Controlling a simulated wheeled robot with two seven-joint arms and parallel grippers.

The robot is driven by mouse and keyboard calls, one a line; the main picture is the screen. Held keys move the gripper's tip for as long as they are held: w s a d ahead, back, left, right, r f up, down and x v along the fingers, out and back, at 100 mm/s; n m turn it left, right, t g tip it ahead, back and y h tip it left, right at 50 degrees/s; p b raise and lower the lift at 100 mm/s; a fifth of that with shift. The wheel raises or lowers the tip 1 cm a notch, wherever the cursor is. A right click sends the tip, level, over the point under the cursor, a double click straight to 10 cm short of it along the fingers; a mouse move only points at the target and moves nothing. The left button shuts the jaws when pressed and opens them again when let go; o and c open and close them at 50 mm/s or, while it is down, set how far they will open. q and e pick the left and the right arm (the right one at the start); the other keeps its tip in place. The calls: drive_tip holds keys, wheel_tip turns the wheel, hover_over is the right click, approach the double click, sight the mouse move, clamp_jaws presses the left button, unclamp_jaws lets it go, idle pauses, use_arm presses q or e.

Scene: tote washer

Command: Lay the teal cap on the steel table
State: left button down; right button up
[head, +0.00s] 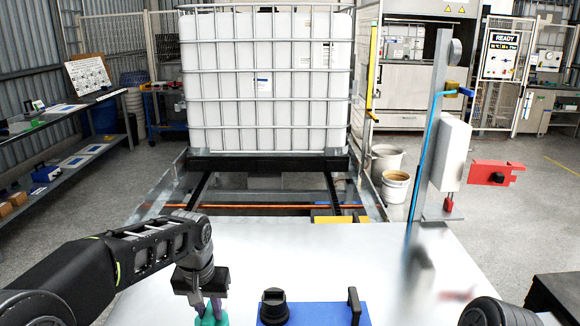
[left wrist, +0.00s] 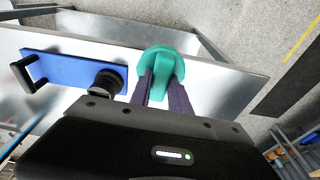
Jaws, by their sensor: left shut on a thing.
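The teal cap (left wrist: 168,62) is between the fingertips of my left gripper (left wrist: 163,88) in the left wrist view. In the head view my left gripper (head: 207,302) points down over the left front part of the steel table (head: 290,255), shut on the teal cap (head: 208,318), which is cut off by the bottom edge. I cannot tell whether the cap touches the table. Part of my right arm shows at the bottom right of the head view; its gripper is out of view.
A blue plate (head: 335,314) with a black knob (head: 273,305) and a black handle (head: 354,304) lies right of my left gripper. A grey post (head: 428,130) with a white box rises at the table's right edge. A white caged tank (head: 265,80) stands behind. The table's middle is clear.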

use_arm(q)
drive_tip(key=shift+a+f, duration=0.2)
drive_tip(key=shift+a, duration=0.3)
drive_tip(key=shift+a+f, duration=0.15)
drive_tip(key=shift+a, duration=0.35)
drive_tip(key=shift+d, duration=0.1)
